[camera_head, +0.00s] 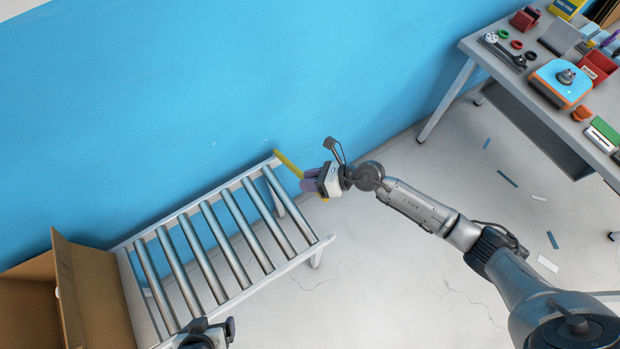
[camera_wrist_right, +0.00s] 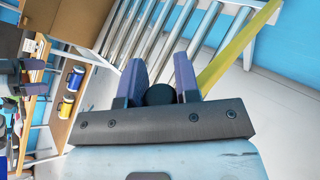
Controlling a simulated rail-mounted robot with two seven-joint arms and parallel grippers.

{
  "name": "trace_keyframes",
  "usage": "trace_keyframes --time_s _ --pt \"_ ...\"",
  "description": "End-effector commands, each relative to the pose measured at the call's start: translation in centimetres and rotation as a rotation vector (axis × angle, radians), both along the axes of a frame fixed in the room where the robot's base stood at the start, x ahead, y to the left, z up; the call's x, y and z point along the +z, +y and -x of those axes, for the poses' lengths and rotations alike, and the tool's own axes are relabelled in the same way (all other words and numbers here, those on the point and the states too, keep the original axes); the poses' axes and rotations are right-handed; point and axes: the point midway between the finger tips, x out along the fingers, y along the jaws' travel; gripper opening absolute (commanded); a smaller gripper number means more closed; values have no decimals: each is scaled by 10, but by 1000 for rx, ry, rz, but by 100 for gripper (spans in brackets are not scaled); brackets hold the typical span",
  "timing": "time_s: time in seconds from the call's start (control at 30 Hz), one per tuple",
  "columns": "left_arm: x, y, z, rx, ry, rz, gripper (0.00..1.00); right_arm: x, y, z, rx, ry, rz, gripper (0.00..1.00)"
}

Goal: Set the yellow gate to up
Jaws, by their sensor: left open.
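The yellow gate (camera_head: 288,163) is a thin yellow bar at the far right corner of the roller conveyor (camera_head: 327,239). It slants down to the right from that corner, partly hidden by my right gripper (camera_head: 308,184). In the right wrist view the gate (camera_wrist_right: 236,48) runs diagonally past the right-hand finger, outside the jaws. I cannot tell whether they touch. My right gripper's purple fingers (camera_wrist_right: 160,77) are apart, with a dark round shape low between them. My left gripper (camera_head: 207,332) is at the bottom edge by the conveyor's near side, mostly cut off, and open.
A cardboard box (camera_head: 95,295) stands at the conveyor's left end. A blue wall (camera_head: 200,80) runs behind the conveyor. A cluttered workbench (camera_head: 470,45) is at the upper right. The floor between has scattered strips and is otherwise clear.

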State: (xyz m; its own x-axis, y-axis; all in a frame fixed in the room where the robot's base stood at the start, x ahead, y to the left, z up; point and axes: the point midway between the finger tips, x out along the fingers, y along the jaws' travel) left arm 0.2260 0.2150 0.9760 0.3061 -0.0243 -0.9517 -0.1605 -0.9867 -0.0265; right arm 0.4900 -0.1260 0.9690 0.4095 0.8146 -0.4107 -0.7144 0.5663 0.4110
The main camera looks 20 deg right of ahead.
Motion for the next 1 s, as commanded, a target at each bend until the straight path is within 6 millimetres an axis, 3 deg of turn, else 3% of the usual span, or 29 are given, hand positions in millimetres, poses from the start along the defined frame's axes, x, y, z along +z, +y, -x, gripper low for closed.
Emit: trace_keyframes --time_s 0.23,0.57,1.0 --pt "0 1 0 -2 0 -2 87 0 0 0 0 0 0 54" --pt "-1 4 0 -9 0 -12 87 1 -5 2 0 0 1 54" --pt "-7 3 0 -8 0 -11 87 32 -69 34 0 0 5 54"
